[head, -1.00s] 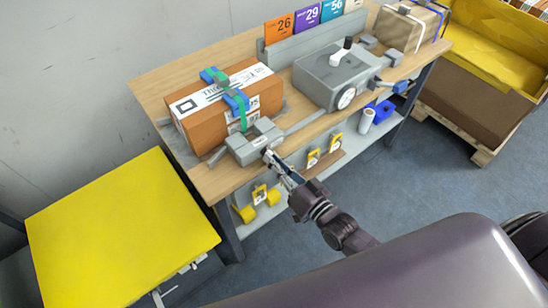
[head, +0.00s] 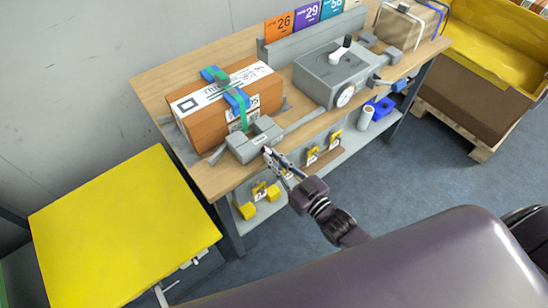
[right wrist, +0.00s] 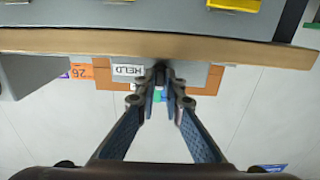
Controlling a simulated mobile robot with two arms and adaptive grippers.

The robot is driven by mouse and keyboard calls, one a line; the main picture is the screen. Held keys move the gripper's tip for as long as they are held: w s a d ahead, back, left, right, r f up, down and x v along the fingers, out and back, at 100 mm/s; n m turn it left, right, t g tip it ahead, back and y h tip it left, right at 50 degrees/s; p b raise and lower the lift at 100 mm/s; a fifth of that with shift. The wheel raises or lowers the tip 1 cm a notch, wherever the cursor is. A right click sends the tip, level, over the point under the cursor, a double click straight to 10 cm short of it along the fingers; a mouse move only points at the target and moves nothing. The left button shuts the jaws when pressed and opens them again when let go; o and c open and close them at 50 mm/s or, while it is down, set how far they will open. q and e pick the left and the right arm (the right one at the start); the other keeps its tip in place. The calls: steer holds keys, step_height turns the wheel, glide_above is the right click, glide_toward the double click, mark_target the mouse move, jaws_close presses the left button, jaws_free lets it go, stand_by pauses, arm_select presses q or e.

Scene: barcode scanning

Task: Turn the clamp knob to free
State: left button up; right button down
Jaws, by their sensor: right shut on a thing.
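A grey clamp block (head: 243,150) sits at the near edge of the workbench, in front of a brown carton (head: 199,125) with a white label and green and blue straps. My right gripper (head: 267,152) reaches up to the clamp's front face. In the right wrist view its two fingers (right wrist: 161,80) converge and are shut on a small dark knob (right wrist: 158,72) on that face. A white label reading HELD (right wrist: 128,70) is beside the knob. The fingertips hide most of the knob, so its exact angle cannot be told. My left gripper is not in view.
The wooden bench top (head: 150,87) also carries a grey machine with a dial (head: 325,78) and a strapped parcel (head: 404,27). A yellow platform (head: 120,225) stands at left. A lower shelf holds yellow-tagged items.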

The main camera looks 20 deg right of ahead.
stand_by(0.3)
steer(key=c, duration=2.3)
jaws_free()
steer(key=v, duration=1.2)
steer(key=s+d+f+g+h, duration=0.1)
steer(key=s+d+f+g, duration=0.1)
steer(key=f, duration=0.7)
steer(key=s+d+f+m+g+h, duration=0.1)
steer(key=s+f+g+h, duration=0.15)
steer(key=f, duration=0.55)
steer(key=s+d+f+g+h, duration=0.1)
steer(key=s+d+f+g, duration=0.15)
steer(key=f, duration=0.65)
steer(key=s+f+g, duration=0.3)
steer(key=s+f, duration=0.3)
steer(key=s, duration=0.2)
steer(key=s+a+f+g+h, duration=0.1)
steer(key=s+f+g, duration=0.2)
steer(key=s+f, duration=0.3)
steer(key=s+f+g, duration=0.3)
steer(key=s+f, duration=0.3)
steer(key=s, duration=0.4)
steer(key=shift+s+a+f+m+h, duration=0.1)
steer(key=shift+s+a+m+h, duration=0.2)
steer(key=shift+m+h, duration=0.1)
